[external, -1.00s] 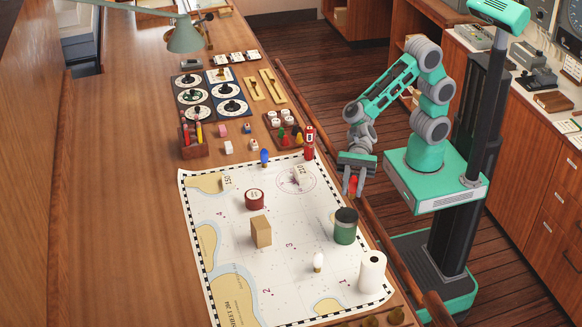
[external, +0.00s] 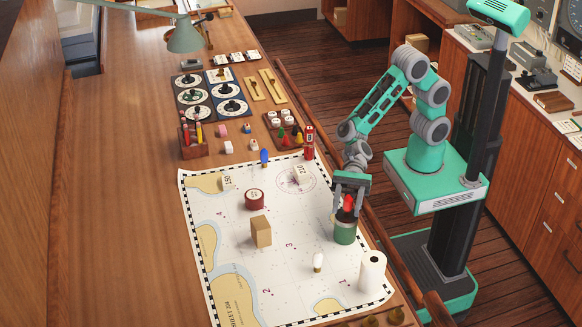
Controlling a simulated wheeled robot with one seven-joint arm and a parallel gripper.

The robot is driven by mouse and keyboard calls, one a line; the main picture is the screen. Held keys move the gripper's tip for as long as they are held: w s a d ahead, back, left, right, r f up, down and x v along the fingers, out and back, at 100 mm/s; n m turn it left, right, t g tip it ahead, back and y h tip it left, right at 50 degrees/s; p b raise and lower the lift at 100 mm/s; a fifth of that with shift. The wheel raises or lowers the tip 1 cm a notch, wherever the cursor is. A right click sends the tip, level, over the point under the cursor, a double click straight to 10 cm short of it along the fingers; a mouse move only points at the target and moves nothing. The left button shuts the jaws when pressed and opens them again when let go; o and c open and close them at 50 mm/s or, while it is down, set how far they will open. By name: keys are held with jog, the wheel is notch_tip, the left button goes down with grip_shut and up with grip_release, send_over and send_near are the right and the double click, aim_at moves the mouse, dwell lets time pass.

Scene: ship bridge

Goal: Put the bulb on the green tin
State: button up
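The green tin (external: 345,232) stands upright on the chart near its right edge. My gripper (external: 347,207) points down directly over it, with a small red bulb-like thing (external: 348,202) between its fingers. The red thing is low over the tin's top; whether it touches the lid I cannot tell. A blue bulb-like thing (external: 264,157) stands at the chart's far edge.
The chart (external: 290,270) also holds a white roll (external: 372,271), a tan block (external: 261,231) and a dark red tin (external: 254,199). A red bottle-like object (external: 309,143) stands at the far edge. A wooden rail (external: 385,245) runs along the desk's right side.

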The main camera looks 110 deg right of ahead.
jog(key=shift+d+r, duration=0.1)
jog(key=shift+r, duration=0.05)
jog(key=b+v, duration=0.1)
jog(key=v, duration=1.1)
